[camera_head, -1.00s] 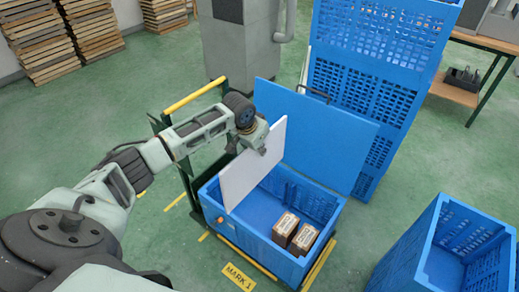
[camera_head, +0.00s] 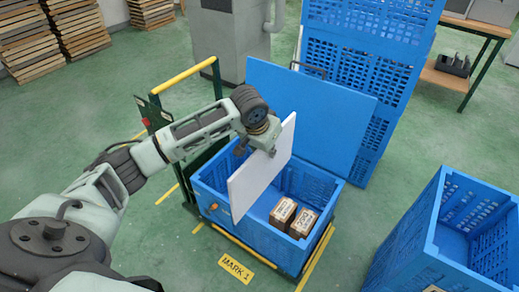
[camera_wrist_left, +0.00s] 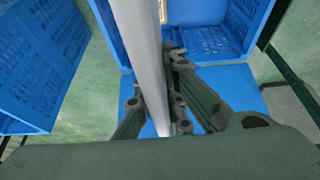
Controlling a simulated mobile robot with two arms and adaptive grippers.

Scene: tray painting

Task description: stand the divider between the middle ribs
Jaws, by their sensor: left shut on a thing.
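The divider is a flat white panel (camera_head: 262,180), held upright above the blue crate (camera_head: 245,238) on the cart. Its lower corner overlaps the crate's near left side in the head view. I cannot tell how far its lower edge is above or inside the crate. My left gripper (camera_head: 267,146) is shut on the panel's upper part. The left wrist view shows the panel (camera_wrist_left: 145,60) edge-on between the fingers (camera_wrist_left: 160,108). The middle ribs cannot be made out; the panel hides part of the crate's inside. My right gripper is not in view.
Two brown cartons (camera_head: 293,217) stand at the right inside the crate. A blue board (camera_head: 325,120) stands behind it, with tall blue crates (camera_head: 365,60) beyond. Another blue crate (camera_head: 430,240) is at lower right. A yellow-topped cart handle (camera_head: 184,75) rises at the crate's left.

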